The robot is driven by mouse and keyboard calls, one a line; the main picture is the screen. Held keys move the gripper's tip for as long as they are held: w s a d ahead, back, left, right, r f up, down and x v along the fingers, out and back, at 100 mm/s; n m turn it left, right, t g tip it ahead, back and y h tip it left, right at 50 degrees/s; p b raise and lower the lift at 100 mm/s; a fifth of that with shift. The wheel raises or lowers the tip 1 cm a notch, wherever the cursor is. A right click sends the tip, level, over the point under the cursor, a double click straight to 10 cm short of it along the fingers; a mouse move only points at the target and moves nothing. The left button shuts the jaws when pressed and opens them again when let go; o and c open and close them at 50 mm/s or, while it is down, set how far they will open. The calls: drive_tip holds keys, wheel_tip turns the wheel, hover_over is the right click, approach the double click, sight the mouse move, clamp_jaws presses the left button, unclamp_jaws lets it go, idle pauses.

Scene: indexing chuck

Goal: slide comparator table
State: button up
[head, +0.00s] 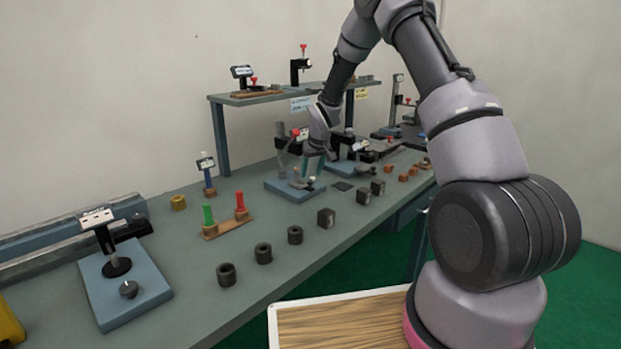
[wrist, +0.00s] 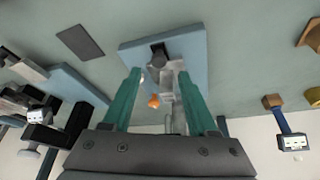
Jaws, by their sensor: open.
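A small blue-based bench device (head: 283,189) stands in mid-bench, and its blue plate (wrist: 195,50) fills the upper middle of the wrist view. A dark block with a grey rounded end (wrist: 158,55) sits on that plate. My gripper (head: 308,172) is just above this device. In the wrist view my gripper (wrist: 160,82) has its two green fingers apart, one each side of the pale grey part and a small orange piece (wrist: 153,101). I see no finger contact. Which part is the comparator table is not clear; the fingers partly hide the device.
Black cylinders (head: 263,253) and dark blocks (head: 326,218) line the front bench edge. Green and red pegs (head: 225,225) stand on a wooden strip to the left. A blue-based gauge (head: 125,290) is at far left. A raised shelf (head: 270,96) stands behind my gripper.

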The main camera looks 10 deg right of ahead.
drive_tip(key=v, duration=0.7)
drive_tip(key=s+d+r+m+t, duration=0.1)
drive_tip(key=s+d+r+m, duration=0.15)
drive_tip(key=s+r, duration=0.7)
drive_tip(key=s+d+r+m, duration=0.1)
drive_tip(key=s+d+r, duration=0.2)
drive_tip(key=s+r, duration=0.65)
drive_tip(key=s+r+m+t, duration=0.1)
drive_tip(key=s+r, duration=0.3)
drive_tip(key=s, duration=0.5)
drive_tip(key=s+d+r+m, duration=0.1)
drive_tip(key=s+r, duration=0.3)
drive_tip(key=s, duration=0.6)
drive_tip(key=shift+s+d+m+t+y, duration=0.2)
drive_tip(key=shift+s+m+t+y, duration=0.2)
drive_tip(key=shift+m, duration=0.35)
